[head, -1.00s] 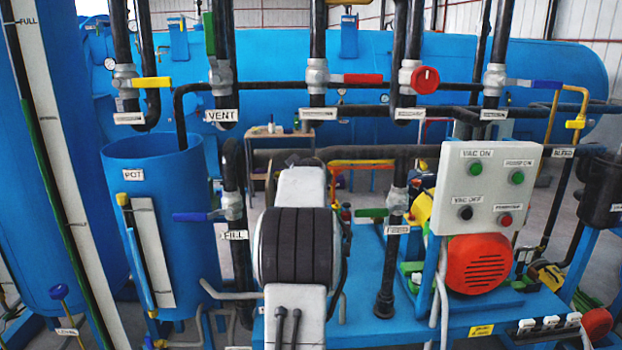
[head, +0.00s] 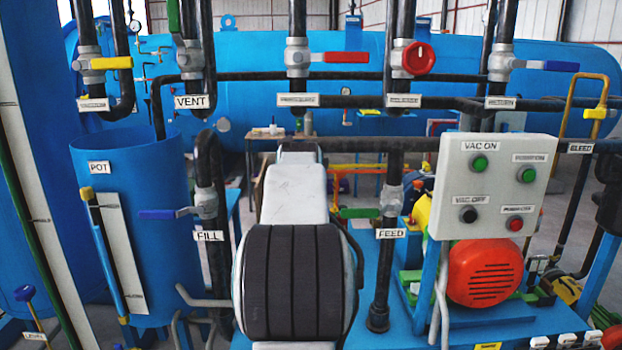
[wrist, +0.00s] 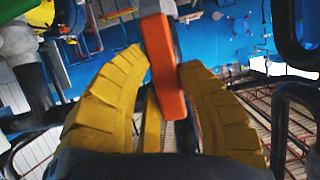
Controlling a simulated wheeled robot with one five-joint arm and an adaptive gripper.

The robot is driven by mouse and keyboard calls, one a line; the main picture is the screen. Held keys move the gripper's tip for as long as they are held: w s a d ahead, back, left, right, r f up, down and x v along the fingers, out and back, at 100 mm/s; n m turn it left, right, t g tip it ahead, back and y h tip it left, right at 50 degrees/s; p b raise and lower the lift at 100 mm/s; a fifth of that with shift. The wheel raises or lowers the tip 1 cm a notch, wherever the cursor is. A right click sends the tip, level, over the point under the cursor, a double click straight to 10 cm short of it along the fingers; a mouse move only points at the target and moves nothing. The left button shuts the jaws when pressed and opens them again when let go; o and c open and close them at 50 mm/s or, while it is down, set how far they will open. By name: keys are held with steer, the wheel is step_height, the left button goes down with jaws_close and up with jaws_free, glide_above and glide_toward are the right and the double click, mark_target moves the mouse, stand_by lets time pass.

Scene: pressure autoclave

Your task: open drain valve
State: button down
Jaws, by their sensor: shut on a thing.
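In the wrist view my gripper (wrist: 158,72) has its two yellow fingers closed on either side of an orange-red lever handle (wrist: 161,50). The handle stands nearly upright between the fingertips and sticks out beyond them. A dark pipe shows behind it. In the head view my gripper is hidden behind my arm. No readable drain label shows. A red lever (head: 346,57) sits on an upper pipe, but I cannot tell whether it is the handle in my fingers.
Green FEED lever (head: 360,212), blue FILL lever (head: 158,214) and a red round knob (head: 418,58) stand around my arm. The control box (head: 492,188) and red motor (head: 484,272) are at right, the blue pot (head: 160,190) at left. Dark pipes crowd the space.

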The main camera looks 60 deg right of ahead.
steer(key=shift+r, duration=0.1)
stand_by(0.3)
steer(key=c, duration=0.8)
jaws_free()
steer(key=v, duration=1.2)
steer(key=shift+d, duration=0.1)
